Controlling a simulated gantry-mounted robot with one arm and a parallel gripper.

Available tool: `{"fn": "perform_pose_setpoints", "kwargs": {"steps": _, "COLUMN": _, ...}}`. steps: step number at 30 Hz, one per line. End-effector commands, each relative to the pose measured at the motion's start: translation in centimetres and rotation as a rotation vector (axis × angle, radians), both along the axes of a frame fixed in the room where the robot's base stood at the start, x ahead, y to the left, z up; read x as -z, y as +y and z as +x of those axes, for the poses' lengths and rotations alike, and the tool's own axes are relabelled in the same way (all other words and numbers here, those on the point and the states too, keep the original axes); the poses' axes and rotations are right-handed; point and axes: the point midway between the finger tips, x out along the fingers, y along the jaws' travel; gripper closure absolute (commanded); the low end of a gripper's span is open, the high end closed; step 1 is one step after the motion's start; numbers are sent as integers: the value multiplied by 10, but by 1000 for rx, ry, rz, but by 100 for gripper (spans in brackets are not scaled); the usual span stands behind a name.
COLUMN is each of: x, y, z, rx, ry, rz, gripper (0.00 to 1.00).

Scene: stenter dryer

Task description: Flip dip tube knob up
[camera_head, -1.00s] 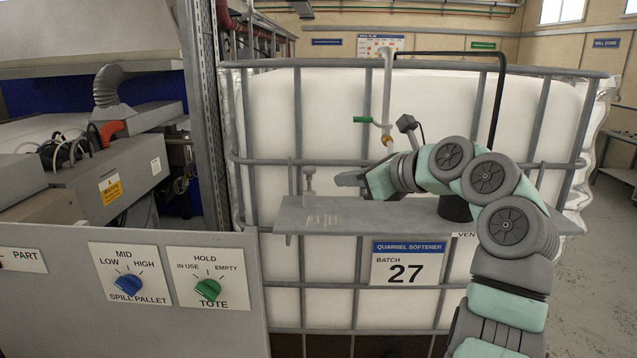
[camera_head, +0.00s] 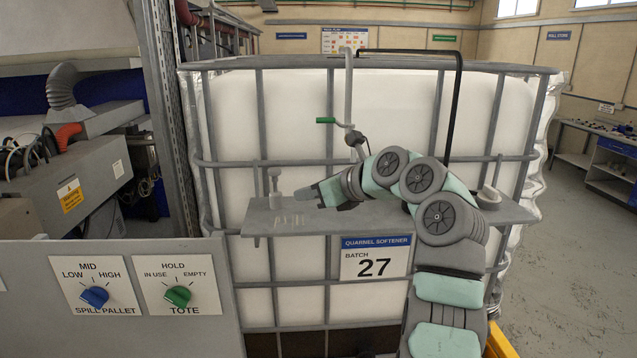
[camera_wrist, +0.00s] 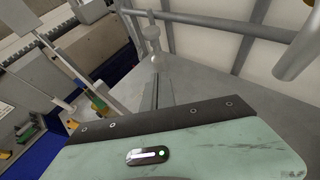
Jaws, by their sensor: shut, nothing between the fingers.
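A small grey upright knob (camera_head: 275,188) with a wide head stands at the left end of a grey shelf (camera_head: 262,224) on the front of the tote. Faint markings lie on the shelf beside it, too small to read. I cannot tell for sure that this is the dip tube knob. My gripper (camera_head: 302,193) is just right of the knob, above the shelf, pointing left, with a small gap. In the wrist view the shut, empty fingers (camera_wrist: 156,92) point toward the knob (camera_wrist: 153,42), which stands just past their tips.
A grey pipe (camera_head: 348,85) with a green handle (camera_head: 326,120) rises behind my arm. Grey cage bars surround the white tote (camera_head: 290,110). A second grey fitting (camera_head: 488,194) sits at the shelf's right end. A panel with blue (camera_head: 95,297) and green (camera_head: 177,296) dials stands front left.

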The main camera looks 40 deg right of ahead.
Motion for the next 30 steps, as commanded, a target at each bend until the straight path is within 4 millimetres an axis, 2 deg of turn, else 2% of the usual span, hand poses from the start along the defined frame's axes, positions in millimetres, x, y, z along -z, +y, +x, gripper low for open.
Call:
{"fn": "perform_pose_setpoints", "kwargs": {"steps": 5, "x": 15, "y": 6, "z": 34, "rx": -2, "ry": 4, "rz": 3, "gripper": 100}}
{"fn": "perform_pose_setpoints", "kwargs": {"steps": 6, "x": 5, "y": 5, "z": 37, "rx": 0, "ry": 1, "rz": 1, "gripper": 100}}
{"fn": "perform_pose_setpoints", "kwargs": {"steps": 9, "x": -5, "y": 6, "z": 46, "rx": 0, "ry": 3, "rz": 2, "gripper": 100}}
{"fn": "perform_pose_setpoints", "kwargs": {"steps": 15, "x": -14, "y": 8, "z": 55, "rx": -1, "ry": 2, "rz": -1, "gripper": 100}}
{"fn": "perform_pose_setpoints", "kwargs": {"steps": 30, "x": -15, "y": 11, "z": 59, "rx": -3, "ry": 3, "rz": -2, "gripper": 100}}
